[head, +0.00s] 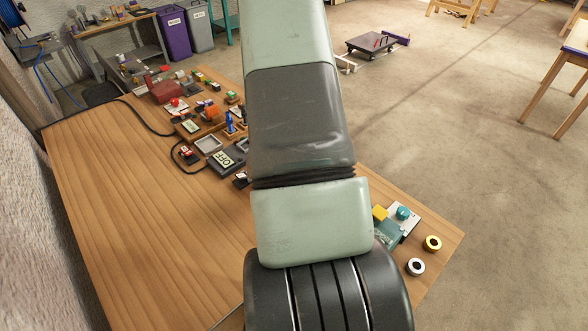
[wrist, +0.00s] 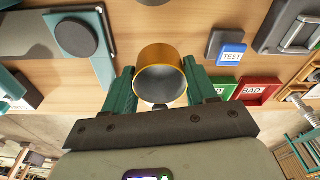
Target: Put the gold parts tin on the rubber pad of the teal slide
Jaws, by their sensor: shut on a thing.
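In the wrist view the gold parts tin (wrist: 149,57) sits between the two teal fingers of my gripper (wrist: 162,70), which is shut on it. The tin is round, gold outside, with a grey round face towards the camera. Wood table top shows behind it; its height above the table is hard to tell. At upper left of the wrist view lies a grey plate with teal edges, seemingly the teal slide (wrist: 101,68), bearing a round dark pad (wrist: 75,39). The tin is to the right of this pad, apart from it. In the head view my arm hides the gripper.
In the wrist view, a TEST block (wrist: 228,48), a green tray (wrist: 226,88) and a red BAD tray (wrist: 258,90) lie right of the tin. In the head view, gold (head: 433,243) and silver (head: 416,266) ring-shaped items stand near the table's right edge. The table's left (head: 140,220) is clear.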

